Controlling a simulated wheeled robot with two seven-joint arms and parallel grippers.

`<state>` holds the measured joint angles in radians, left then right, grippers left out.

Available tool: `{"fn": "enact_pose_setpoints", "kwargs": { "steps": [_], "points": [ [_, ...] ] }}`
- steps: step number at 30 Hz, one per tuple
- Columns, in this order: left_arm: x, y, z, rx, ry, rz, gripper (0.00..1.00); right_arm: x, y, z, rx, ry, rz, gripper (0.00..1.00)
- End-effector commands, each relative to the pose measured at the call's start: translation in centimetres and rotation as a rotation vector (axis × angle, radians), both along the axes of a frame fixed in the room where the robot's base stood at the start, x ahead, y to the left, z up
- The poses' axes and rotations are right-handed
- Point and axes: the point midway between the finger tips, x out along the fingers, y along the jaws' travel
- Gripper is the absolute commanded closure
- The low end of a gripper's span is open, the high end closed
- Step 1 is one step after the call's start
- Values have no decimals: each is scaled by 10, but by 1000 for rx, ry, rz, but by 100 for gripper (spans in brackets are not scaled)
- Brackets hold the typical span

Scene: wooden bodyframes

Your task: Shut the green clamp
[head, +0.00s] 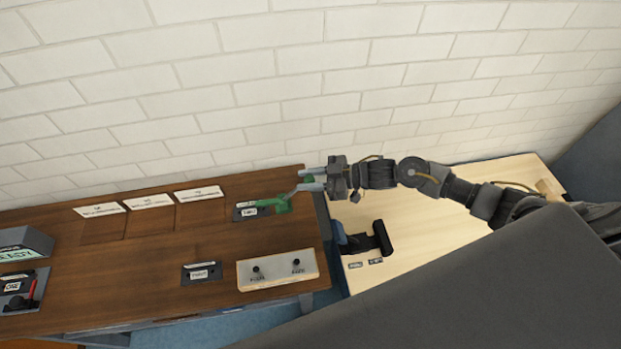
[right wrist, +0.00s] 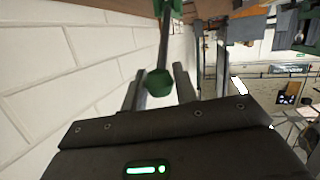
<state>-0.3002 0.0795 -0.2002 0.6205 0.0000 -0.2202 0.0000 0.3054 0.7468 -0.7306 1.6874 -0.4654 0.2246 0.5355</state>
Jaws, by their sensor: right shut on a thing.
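The green clamp (head: 272,204) is mounted on a small dark labelled plate near the back right corner of the dark wooden table. Its metal lever rises from the green base towards the right and ends in a green knob. My right gripper (head: 310,180) is at the knob end, just off the table's right edge, and is shut on the handle. In the right wrist view the green knob (right wrist: 158,82) sits between my two fingers (right wrist: 157,88), with the metal rod running up to the green base (right wrist: 172,8). My left gripper is not in view.
A pale box with two black knobs (head: 278,269) stands at the table's front right. A small labelled plate (head: 202,272) lies left of it. White cards (head: 150,201) stand along the back. A pale table (head: 420,243) on the right bears a black and blue device (head: 362,240). A brick wall (head: 250,90) rises behind.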

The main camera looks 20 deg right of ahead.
Motion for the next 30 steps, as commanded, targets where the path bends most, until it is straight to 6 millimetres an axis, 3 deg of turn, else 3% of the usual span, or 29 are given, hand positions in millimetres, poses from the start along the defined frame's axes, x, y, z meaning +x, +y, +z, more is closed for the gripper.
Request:
{"fn": "enact_pose_setpoints", "kwargs": {
  "steps": [10,11,15,25,30],
  "points": [
    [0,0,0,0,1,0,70,0,1,2,5,-4,0,100],
    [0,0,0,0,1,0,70,0,1,2,4,-3,0,70],
    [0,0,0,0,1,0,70,0,0,1,3,-2,-1,52],
    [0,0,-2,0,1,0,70,-2,-4,0,-1,1,-2,51],
    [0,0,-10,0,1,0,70,-12,-24,2,-3,0,-2,51]
  ]
}}
